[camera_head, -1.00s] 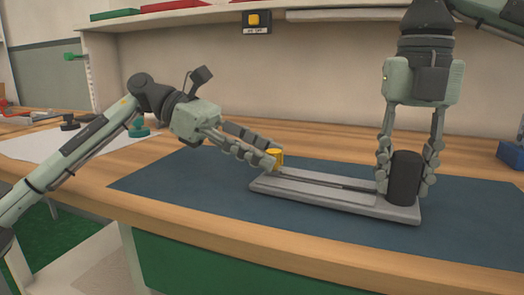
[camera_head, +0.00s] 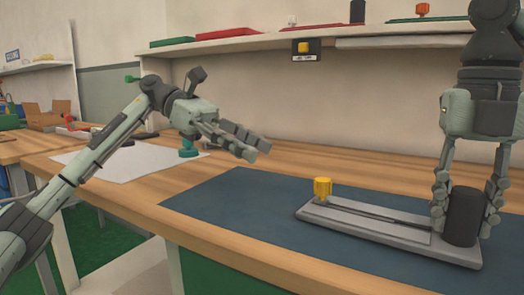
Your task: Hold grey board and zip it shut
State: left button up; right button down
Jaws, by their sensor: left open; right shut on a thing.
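The grey board (camera_head: 390,226) lies on the blue mat, with a dark slot along its length. A yellow knob (camera_head: 322,187) stands at the slot's left end. A black cylinder (camera_head: 465,215) stands upright at the board's right end. My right gripper (camera_head: 466,228) points down with its fingers on either side of the black cylinder, shut on it. My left gripper (camera_head: 255,152) is open and empty, above and to the left of the yellow knob, apart from it.
The blue mat (camera_head: 250,215) is bare left of the board. A teal-green knobbed object (camera_head: 188,148) stands by a white sheet (camera_head: 120,163) behind my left arm. A shelf (camera_head: 240,42) with trays runs along the back wall.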

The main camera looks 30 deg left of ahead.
jog(key=c, duration=1)
grip_release()
jog(key=shift+o, duration=0.2)
jog(key=shift+r, duration=0.1)
